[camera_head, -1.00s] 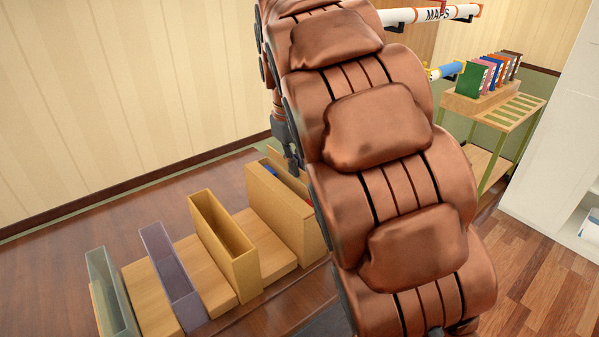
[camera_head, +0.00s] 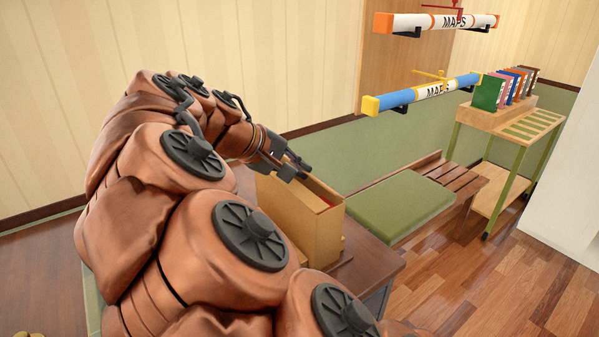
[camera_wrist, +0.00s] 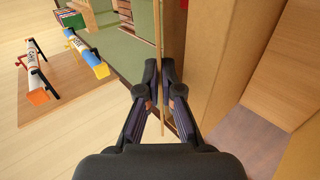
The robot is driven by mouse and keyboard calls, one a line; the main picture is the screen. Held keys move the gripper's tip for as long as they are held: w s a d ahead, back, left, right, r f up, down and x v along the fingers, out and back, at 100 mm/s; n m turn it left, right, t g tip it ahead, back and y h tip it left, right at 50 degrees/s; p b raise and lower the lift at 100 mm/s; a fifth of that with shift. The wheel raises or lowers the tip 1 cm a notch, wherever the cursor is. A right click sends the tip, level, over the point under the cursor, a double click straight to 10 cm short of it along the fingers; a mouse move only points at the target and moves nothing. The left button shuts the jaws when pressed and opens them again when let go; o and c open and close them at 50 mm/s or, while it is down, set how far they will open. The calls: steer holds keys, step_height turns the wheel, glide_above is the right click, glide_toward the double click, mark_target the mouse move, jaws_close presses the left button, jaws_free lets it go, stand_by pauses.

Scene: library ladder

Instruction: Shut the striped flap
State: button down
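No flap with clear stripes can be made out in either current view. In the head view, my gripper (camera_head: 287,167) is at the top of a tan upright file box (camera_head: 312,228), near its rim; contact cannot be told. Brown slats (camera_head: 458,180) lie at the far end of the green-cushioned bench (camera_head: 400,205).
MAPS tubes, one white and orange (camera_head: 437,23) and one blue and yellow (camera_head: 425,92), are mounted on the wall panel. A wooden trolley (camera_head: 510,120) holds several books (camera_head: 488,92) at the back right. Clear wooden floor (camera_head: 480,270) lies at the right.

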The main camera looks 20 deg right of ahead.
steer(key=shift+f+h, duration=0.1)
steer(key=shift+h, duration=0.2)
steer(key=c, duration=1.8)
jaws_free()
steer(key=o, duration=0.4)
steer(key=shift+o, duration=0.2)
steer(key=v, duration=0.8)
steer(key=shift+s, duration=0.1)
steer(key=shift+c, duration=0.4)
